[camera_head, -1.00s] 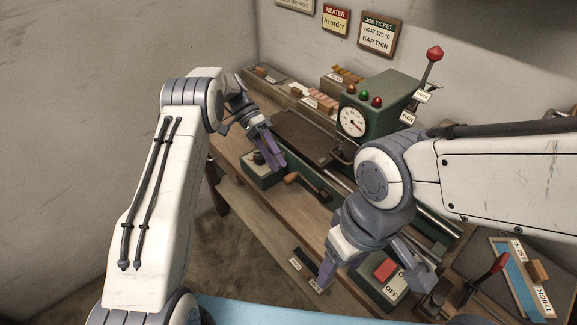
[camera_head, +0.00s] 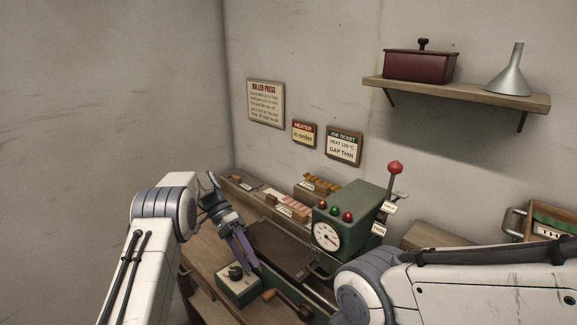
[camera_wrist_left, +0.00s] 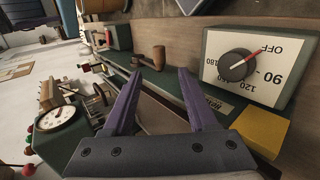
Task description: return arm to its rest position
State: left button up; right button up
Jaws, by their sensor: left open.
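My left gripper (camera_head: 252,265) hangs over the roller press in the head view, its purple fingers beside the dark knob of the heater dial box (camera_head: 240,288). In the left wrist view the left gripper (camera_wrist_left: 160,71) is open, with nothing between its fingers. The dial box (camera_wrist_left: 290,45) stands to its right there, its knob (camera_wrist_left: 238,65) apart from the fingers and its red pointer towards OFF. My right arm (camera_head: 480,285) crosses the lower right of the head view; its gripper is out of view.
The green press housing (camera_head: 345,205) with gauge and red-knobbed lever (camera_head: 395,168) stands right of the left gripper. A wooden crank handle (camera_head: 270,295) is close by. Small boxes (camera_head: 293,205) line the back. A wall shelf (camera_head: 455,94) holds a red box and a funnel.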

pick_arm(q)
jog(key=s+d+r+t+y, duration=0.2)
jog(key=s+d+r+y, duration=0.3)
jog(key=s+d+r, duration=0.6)
jog(key=s+f+t, duration=0.1)
jog(key=s+t, duration=0.1)
jog(key=s, duration=0.8)
jog(key=s+a+f+t+y, duration=0.1)
jog(key=s+f+t, duration=0.1)
jog(key=s, duration=0.9)
jog(key=shift+a+f+n+t, duration=0.15)
jog(key=shift+a+n+t, duration=0.15)
jog(key=shift+t, duration=0.1)
